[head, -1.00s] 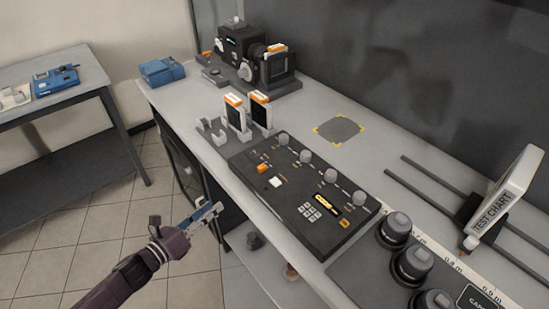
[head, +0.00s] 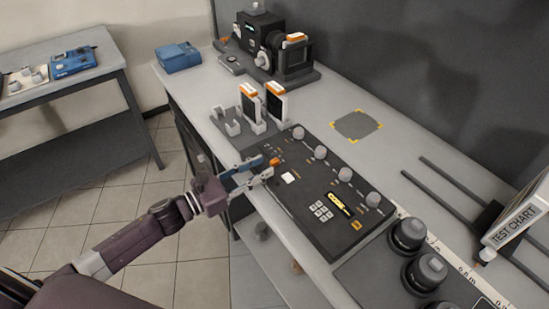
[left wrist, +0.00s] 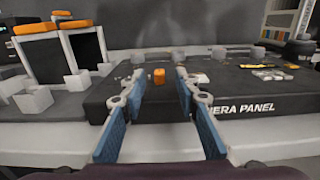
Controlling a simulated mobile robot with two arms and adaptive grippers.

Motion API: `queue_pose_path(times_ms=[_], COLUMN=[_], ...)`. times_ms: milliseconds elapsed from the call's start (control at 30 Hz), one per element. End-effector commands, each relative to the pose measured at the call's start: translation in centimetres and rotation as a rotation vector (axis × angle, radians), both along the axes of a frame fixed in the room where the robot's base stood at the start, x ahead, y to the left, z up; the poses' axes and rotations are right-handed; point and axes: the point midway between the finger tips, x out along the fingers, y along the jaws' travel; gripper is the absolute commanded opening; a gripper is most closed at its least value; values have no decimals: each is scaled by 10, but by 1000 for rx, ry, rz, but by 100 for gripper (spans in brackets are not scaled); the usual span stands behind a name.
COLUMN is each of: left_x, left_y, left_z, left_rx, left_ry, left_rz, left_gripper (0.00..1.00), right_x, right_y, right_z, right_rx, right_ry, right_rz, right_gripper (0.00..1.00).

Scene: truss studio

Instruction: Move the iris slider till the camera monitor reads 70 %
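The black camera panel (head: 315,205) lies on the bench, with several grey knobs along its far side. A small orange cap (head: 275,161) stands near its left end; I cannot read its label, so I cannot tell if it is the iris slider. My left gripper (head: 263,174) is at the panel's near left edge, close to this cap. In the left wrist view the fingers (left wrist: 157,85) are open, and the orange cap (left wrist: 159,76) shows between and beyond them, apparently ungripped. The black camera (head: 256,35) at the back has a small lit screen, too small to read. My right gripper is out of view.
Orange-topped cards (head: 250,103) stand in a grey holder left of the panel. Lenses (head: 408,235) and a test chart (head: 518,222) on rails are at the right. Bench behind the panel is mostly clear.

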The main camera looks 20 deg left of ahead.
Motion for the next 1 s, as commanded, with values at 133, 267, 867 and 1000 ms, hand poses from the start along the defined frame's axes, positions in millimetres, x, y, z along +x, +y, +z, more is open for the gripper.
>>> queue_pose_path(times_ms=[133,267,867,1000], left_x=[19,30,40,40], left_y=[-13,-23,-31,-31], left_z=[3,2,0,0], left_rx=[-2,-2,-1,-1], left_ry=[-1,0,2,2], left_rz=[2,2,1,1], left_gripper=[29,29,16,0], right_x=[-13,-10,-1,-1], right_y=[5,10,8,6], right_z=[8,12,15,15], right_rx=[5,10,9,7], right_ry=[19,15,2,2], right_rz=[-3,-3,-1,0], right_gripper=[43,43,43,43])
